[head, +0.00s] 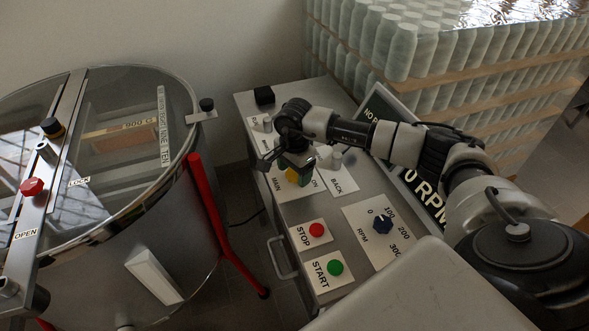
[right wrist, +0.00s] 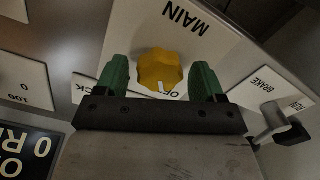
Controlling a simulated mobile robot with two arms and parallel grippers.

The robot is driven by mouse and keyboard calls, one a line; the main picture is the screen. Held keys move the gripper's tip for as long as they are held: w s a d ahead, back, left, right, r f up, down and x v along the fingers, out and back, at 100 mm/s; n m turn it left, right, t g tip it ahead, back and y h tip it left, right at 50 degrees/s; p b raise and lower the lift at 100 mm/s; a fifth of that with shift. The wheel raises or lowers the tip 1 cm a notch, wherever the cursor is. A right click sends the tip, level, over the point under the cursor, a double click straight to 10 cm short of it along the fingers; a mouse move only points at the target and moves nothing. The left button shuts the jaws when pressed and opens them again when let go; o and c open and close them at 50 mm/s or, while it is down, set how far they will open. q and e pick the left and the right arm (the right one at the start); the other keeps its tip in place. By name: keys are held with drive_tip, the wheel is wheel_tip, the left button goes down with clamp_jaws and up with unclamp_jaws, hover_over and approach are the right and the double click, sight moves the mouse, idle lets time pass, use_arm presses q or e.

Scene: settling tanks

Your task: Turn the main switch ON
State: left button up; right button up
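The main switch is a yellow knob (right wrist: 160,70) on a white plate marked MAIN in the right wrist view. A white mark on its edge points toward a partly hidden label that seems to read OFF. In the head view the knob (head: 292,175) is mostly hidden by my right gripper (head: 301,176), with ON lettered to its right. My right gripper is over the panel, its green fingers on either side of the knob, with a small gap showing at each side. It looks open. My left gripper is not in view.
A large lidded tank (head: 150,235) stands at left. Stacked bottles (head: 400,50) stand behind.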

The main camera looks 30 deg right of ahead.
drive_tip(key=c, duration=0.8)
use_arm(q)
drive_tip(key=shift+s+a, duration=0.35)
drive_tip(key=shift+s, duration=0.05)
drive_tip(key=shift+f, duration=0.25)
use_arm(e)
drive_tip(key=shift+m, duration=0.5)
drive_tip(key=shift+m+b, duration=0.65)
drive_tip(key=shift+m, duration=0.35)
drive_tip(key=m+b, duration=0.1)
drive_tip(key=m, duration=0.2)
drive_tip(key=shift+m, duration=0.3)
drive_tip(key=m, duration=0.3)
drive_tip(key=shift+m+b, duration=0.3)
drive_tip(key=shift+b, duration=0.1)
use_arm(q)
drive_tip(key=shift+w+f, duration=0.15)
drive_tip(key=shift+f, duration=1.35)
use_arm(e)
drive_tip(key=shift+r+m, duration=0.1)
drive_tip(key=shift+m, duration=1.8)
